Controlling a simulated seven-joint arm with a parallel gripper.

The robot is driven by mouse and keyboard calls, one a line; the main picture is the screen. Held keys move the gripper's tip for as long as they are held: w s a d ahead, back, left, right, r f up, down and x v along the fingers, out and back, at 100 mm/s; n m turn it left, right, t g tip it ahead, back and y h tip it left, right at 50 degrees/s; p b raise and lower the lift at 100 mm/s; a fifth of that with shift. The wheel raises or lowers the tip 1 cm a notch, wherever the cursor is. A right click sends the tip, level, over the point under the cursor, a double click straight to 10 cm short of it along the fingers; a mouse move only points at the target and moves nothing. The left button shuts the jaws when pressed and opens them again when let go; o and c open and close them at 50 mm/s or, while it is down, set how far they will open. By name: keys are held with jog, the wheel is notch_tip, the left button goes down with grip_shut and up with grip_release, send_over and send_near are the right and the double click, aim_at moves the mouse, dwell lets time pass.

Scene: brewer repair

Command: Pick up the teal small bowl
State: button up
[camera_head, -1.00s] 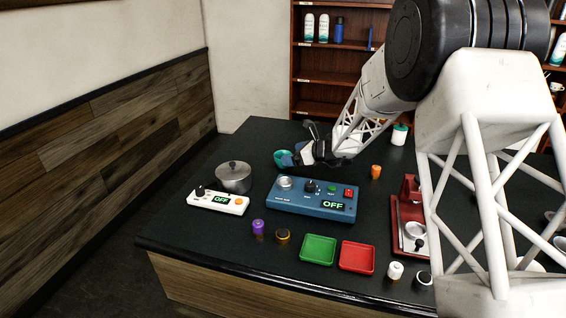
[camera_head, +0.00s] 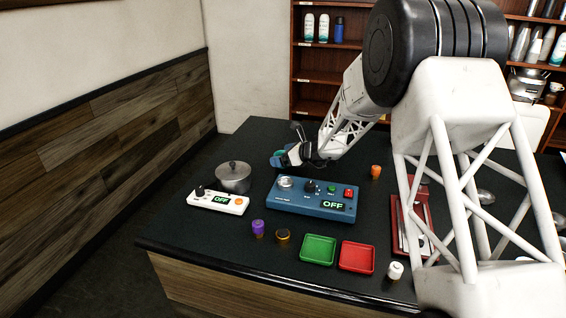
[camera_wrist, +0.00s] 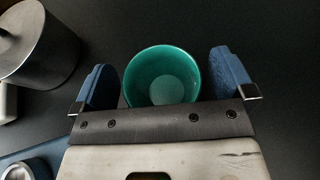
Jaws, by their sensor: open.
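The teal small bowl (camera_wrist: 161,76) stands upright on the dark counter in the wrist view, and it looks empty. My gripper (camera_wrist: 164,80) is open, with one blue finger on each side of the bowl. A gap shows between the bowl and the right finger; the left finger is closer to the rim. In the head view my gripper (camera_head: 278,159) is at the back left of the counter. The bowl is mostly hidden there behind the gripper, with a bit of teal showing.
A metal pot (camera_head: 233,176) stands left of the gripper, by a white control box (camera_head: 217,201). A blue control box (camera_head: 312,198) is in front. An orange cap (camera_head: 376,171) stands to the right. Green (camera_head: 318,250) and red (camera_head: 357,256) trays lie near the front edge.

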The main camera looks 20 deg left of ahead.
jog(key=shift+c, duration=0.3)
jog(key=c, duration=0.9)
jog(key=shift+r, duration=5.05)
